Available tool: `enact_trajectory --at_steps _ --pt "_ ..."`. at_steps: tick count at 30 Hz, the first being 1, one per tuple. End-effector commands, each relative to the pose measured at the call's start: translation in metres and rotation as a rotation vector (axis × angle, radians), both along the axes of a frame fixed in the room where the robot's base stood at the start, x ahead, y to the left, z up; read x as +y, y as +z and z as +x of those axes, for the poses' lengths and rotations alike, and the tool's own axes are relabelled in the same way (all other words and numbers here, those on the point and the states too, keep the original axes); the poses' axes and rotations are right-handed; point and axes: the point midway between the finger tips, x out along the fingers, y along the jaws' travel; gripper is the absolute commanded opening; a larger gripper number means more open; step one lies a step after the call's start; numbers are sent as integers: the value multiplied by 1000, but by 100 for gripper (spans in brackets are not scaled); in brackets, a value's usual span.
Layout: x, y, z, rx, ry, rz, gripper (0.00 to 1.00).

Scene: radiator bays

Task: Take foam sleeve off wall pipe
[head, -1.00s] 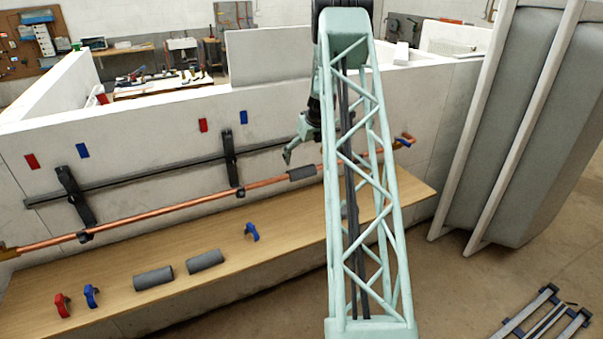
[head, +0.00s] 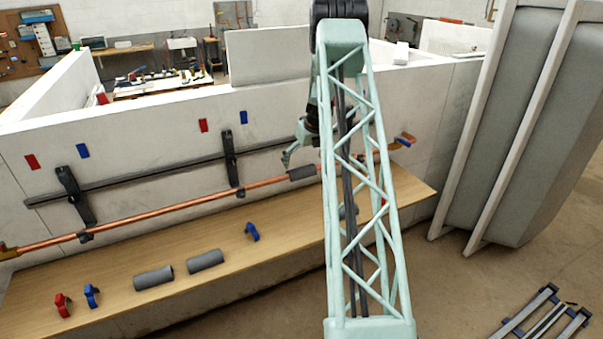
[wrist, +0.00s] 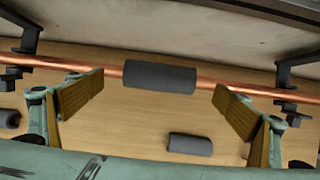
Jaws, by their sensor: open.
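A dark grey foam sleeve (wrist: 160,77) sits around the copper wall pipe (wrist: 60,63), between two black brackets. In the head view the sleeve (head: 302,173) shows just left of my arm, on the pipe (head: 180,207). My gripper (wrist: 160,90) is open and empty. In the wrist view its two fingers lie on either side of the sleeve's ends, apart from it. In the head view my gripper (head: 287,158) is partly hidden behind my arm, near the wall above the pipe.
Below the pipe, a wooden bench (head: 110,267) bears loose grey sleeves (head: 205,260), blue clips (head: 252,232) and a red clip (head: 62,305). A black rail (head: 150,177) runs along the wall above the pipe. Brackets (wrist: 285,80) hold the pipe on both sides of the sleeve.

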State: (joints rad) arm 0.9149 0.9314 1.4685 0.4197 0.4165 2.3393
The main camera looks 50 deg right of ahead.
Motion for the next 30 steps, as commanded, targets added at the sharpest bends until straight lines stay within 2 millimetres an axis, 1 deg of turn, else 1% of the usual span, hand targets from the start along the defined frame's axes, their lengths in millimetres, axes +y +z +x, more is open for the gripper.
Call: enact_trajectory --at_steps 9,15,20,30 --pt "-5 -25 11 1 0 0 95" --pt "-8 -36 15 0 0 0 95" --pt "-9 -39 16 0 0 0 95" --pt "-9 -39 16 0 0 0 95"
